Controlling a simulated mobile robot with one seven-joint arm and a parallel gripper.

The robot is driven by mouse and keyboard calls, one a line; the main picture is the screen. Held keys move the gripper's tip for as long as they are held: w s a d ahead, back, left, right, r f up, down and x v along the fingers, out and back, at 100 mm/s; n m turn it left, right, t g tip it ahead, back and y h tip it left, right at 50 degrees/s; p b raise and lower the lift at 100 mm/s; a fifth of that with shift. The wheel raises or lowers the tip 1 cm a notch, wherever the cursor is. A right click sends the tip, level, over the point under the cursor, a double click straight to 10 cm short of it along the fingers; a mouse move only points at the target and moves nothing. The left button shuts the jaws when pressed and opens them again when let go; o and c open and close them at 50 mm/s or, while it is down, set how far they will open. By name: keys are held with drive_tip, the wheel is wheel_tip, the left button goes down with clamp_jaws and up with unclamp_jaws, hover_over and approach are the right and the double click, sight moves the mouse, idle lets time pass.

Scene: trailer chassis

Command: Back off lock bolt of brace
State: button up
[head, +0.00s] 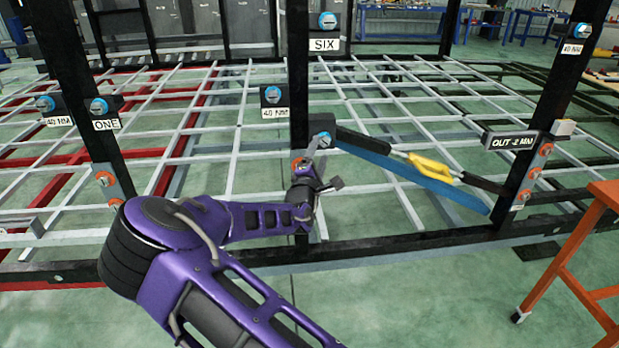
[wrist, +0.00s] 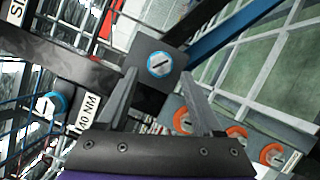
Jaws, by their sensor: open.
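The brace is a dark rod with a yellow middle (head: 428,163), running beside a blue bar (head: 410,175) from the middle post to the right post. At its left end a blue-ringed bolt with a slotted pale head (head: 323,140) sits on a dark plate. The bolt shows in the wrist view (wrist: 161,64), face on, beyond and between the fingertips. My gripper (head: 328,166) is open and empty just in front of the middle post, below the bolt; its fingers also show in the wrist view (wrist: 160,82). I see no contact with the bolt.
Orange-ringed bolts (wrist: 182,119) lie close to the right finger in the wrist view. Other blue bolts stand above "40 NM" (head: 274,113) and "SIX" (head: 324,44) labels. An "OUT -2 MM" sign (head: 511,141) is at the right post. An orange stand (head: 580,240) is at right.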

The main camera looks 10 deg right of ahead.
drive_tip(key=v, duration=1.3)
drive_tip(key=shift+s+p, duration=0.3)
drive_tip(key=shift+p, duration=0.1)
drive_tip(key=shift+a+r, duration=0.1)
drive_tip(key=shift+a, duration=0.05)
